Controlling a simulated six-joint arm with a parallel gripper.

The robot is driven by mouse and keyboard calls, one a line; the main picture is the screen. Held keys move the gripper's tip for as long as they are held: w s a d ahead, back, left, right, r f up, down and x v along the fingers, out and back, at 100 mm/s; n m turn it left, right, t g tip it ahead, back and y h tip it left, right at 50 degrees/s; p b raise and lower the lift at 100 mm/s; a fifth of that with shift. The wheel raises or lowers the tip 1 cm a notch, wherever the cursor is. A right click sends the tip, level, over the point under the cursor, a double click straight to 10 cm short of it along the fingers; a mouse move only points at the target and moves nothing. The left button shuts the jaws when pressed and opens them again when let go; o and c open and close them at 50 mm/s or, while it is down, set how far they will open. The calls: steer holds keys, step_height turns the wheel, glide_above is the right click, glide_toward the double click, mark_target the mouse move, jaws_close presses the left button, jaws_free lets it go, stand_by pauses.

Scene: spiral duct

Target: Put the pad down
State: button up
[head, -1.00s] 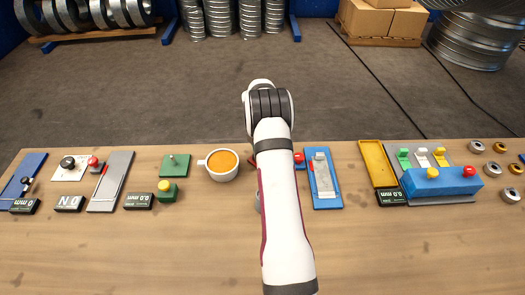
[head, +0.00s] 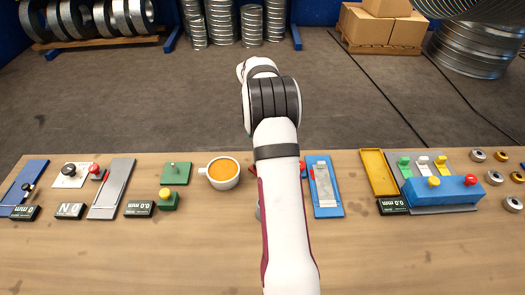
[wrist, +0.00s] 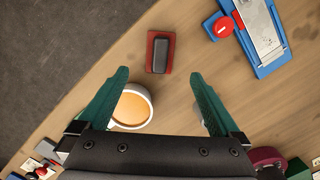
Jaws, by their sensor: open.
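A dark grey block (wrist: 161,54), which looks like the pad, rests on a small red base (wrist: 150,66) on the wooden table in the wrist view. My gripper (wrist: 159,73) is open, with its two green fingers wide apart and nothing between them. The block lies just beyond the fingertips, roughly centred between them, and the fingers do not touch it. In the head view my arm hides the gripper and most of the red base.
A white cup of orange-brown drink (head: 222,172) stands left of my arm and shows under my left finger in the wrist view (wrist: 131,108). A blue fixture with a metal plate (head: 323,186) stands right. The front table (head: 120,255) is clear.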

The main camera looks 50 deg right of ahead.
steer(key=s+a+r+m+y, duration=0.15)
steer(key=a+r+m, duration=0.35)
steer(key=a, duration=0.5)
steer(key=s+a+r+m, duration=0.35)
steer(key=a+r, duration=0.25)
steer(key=a, duration=0.3)
steer(key=s+a+m+y, duration=0.1)
steer(key=s+a+m, duration=1.4)
steer(key=s+a, duration=0.3)
steer(key=s, duration=0.3)
steer(key=shift+a+f+y, duration=0.35)
